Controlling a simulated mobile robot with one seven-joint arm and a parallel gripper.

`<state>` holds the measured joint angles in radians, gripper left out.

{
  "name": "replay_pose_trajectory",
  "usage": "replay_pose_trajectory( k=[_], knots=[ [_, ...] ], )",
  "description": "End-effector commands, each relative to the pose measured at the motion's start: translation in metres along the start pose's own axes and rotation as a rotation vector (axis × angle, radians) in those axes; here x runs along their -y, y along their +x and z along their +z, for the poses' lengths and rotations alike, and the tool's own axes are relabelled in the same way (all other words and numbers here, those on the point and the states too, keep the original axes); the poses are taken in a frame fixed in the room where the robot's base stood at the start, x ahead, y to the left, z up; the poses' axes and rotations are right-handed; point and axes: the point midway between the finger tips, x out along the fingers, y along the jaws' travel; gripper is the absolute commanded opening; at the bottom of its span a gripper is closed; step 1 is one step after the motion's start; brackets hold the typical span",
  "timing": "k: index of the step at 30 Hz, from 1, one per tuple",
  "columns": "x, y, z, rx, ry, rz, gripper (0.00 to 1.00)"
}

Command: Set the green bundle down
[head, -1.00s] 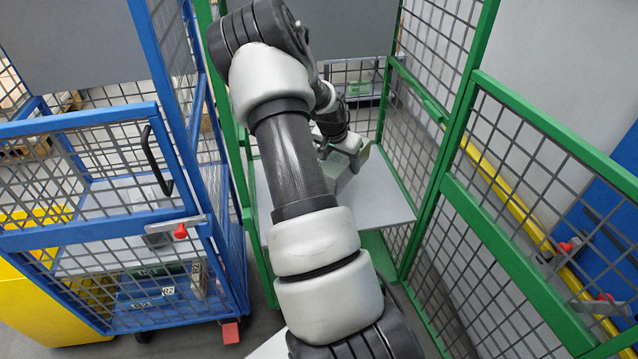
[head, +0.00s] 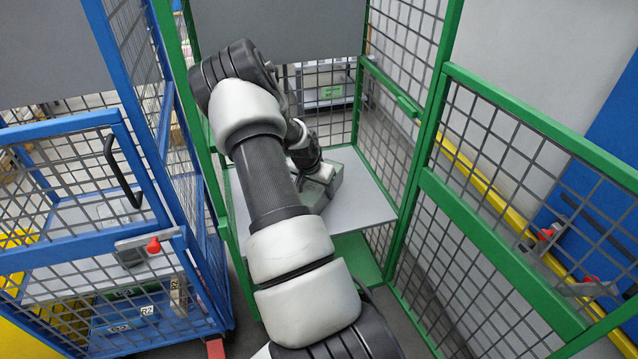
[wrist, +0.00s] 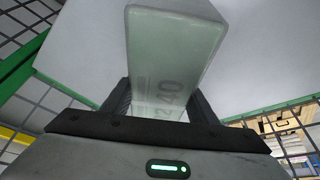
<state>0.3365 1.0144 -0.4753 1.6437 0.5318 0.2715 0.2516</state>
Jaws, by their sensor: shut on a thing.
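The green bundle (wrist: 175,45) is a pale green block with printed digits, seen close up in the wrist view. My gripper (wrist: 160,100) is shut on it, one dark finger on each side. In the head view the bundle (head: 334,181) shows partly behind my gripper (head: 318,172), inside the green cage (head: 430,130), low over its grey shelf (head: 368,205). The shelf also fills the background of the wrist view (wrist: 265,50). I cannot tell whether the bundle touches the shelf. My arm hides part of the shelf.
The blue cage (head: 160,130) stands close on the left, with labelled bundles (head: 130,312) low inside. Green mesh walls and uprights border the shelf. The open green gate (head: 500,210) stands at the right. The shelf's visible right and front parts are bare.

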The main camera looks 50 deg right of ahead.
Motion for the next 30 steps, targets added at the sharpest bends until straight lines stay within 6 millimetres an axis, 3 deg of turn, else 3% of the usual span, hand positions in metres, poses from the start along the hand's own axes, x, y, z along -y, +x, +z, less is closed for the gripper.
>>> replay_pose_trajectory(
  k=[11, 12, 15, 24, 30],
  knots=[
    [0.001, 0.002, -0.002, -0.007, 0.002, -0.003, 0.00],
    [0.000, 0.003, 0.000, -0.002, 0.001, -0.001, 0.56],
    [0.000, 0.003, 0.000, -0.002, 0.001, -0.001, 0.72],
    [0.000, 0.001, -0.001, -0.002, 0.001, -0.001, 0.72],
    [0.001, -0.023, -0.003, -0.004, 0.002, -0.003, 0.72]
  ],
)
